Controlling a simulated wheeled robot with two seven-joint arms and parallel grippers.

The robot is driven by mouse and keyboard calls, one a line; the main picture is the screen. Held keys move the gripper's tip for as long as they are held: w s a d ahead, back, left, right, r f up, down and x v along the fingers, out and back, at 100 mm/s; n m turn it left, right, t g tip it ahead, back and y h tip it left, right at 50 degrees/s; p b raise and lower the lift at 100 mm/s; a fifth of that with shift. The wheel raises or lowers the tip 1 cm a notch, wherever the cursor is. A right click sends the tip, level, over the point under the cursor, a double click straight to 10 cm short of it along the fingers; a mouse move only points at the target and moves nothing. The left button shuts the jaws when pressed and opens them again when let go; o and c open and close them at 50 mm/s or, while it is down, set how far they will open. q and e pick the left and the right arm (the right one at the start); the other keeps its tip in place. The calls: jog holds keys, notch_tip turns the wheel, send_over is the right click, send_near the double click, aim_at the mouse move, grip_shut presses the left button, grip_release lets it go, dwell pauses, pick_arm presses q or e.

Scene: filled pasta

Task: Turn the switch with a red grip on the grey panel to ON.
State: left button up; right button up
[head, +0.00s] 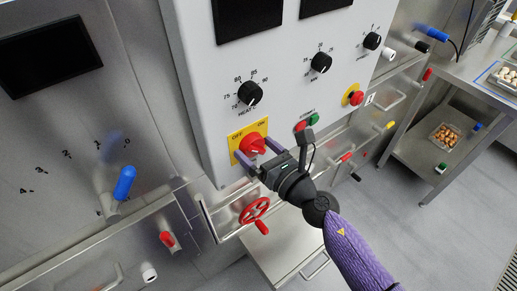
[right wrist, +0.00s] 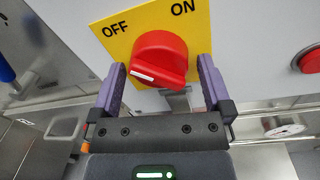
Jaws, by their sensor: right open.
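The switch has a red grip (head: 252,145) on a yellow plate (head: 237,142) low on the grey panel (head: 207,105). In the right wrist view the grip (right wrist: 165,50) shows close up, with OFF at the upper left and ON at the upper right. The white mark on its ridge is at the left end, on the OFF side. My right gripper (head: 257,153) is open at the switch. In the right wrist view its two purple fingers (right wrist: 160,66) stand left and right of the grip, with gaps; I see no contact. My left gripper is out of view.
Black knobs (head: 249,94) sit above the switch. A red-and-green button pair (head: 306,122) and a red stop button (head: 354,97) are to its right. A red handwheel (head: 255,211) is below. A blue-handled lever (head: 124,183) stands at the left.

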jog(key=c, duration=1.1)
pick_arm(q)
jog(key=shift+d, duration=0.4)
